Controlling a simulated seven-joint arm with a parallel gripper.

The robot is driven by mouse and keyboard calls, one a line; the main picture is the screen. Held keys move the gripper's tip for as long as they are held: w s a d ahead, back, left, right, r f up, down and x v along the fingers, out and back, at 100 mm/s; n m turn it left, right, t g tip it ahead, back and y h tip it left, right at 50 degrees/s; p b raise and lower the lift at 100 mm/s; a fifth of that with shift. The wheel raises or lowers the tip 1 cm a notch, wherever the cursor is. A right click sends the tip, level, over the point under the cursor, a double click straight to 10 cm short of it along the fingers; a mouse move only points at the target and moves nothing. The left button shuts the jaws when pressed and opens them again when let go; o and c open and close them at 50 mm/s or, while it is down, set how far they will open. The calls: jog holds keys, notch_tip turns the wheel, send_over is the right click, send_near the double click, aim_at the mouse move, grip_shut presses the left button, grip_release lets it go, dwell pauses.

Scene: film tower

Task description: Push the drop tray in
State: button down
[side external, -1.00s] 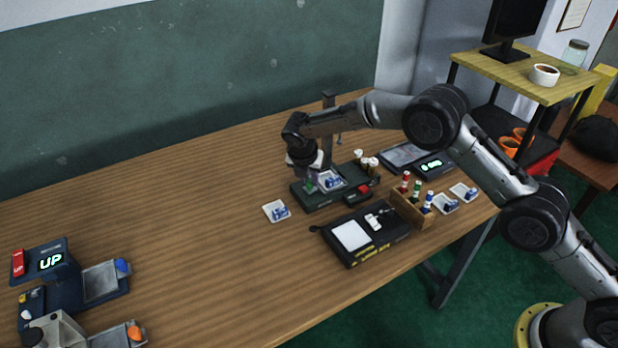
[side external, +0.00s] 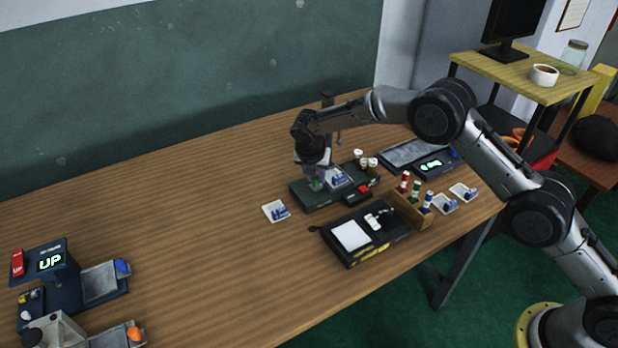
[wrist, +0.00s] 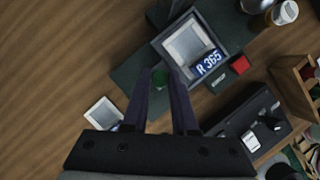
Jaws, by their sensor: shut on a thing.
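The tray (wrist: 190,48) is a grey square frame with a pale inside and a blue label reading "R 365". It sits on a dark green base unit (wrist: 130,72), and it also shows in the side view (side external: 341,177). A green knob (wrist: 161,77) stands at the tray's near left side in the wrist view. My gripper (wrist: 160,76) is shut on this knob, with a finger on either side of it. In the side view my gripper (side external: 316,180) is low over the left part of the base unit, and the fingers partly hide the knob.
A red button (wrist: 240,65) and white-capped bottles (side external: 367,162) are on the tray's right. A small white tray (side external: 276,211) lies left of the unit. A black case (side external: 365,235) and a wooden vial rack (side external: 412,208) stand in front. The table's left middle is clear.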

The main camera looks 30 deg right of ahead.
jog(key=shift+d, duration=0.9)
jog(key=c, duration=0.7)
grip_release()
jog(key=v, duration=1.4)
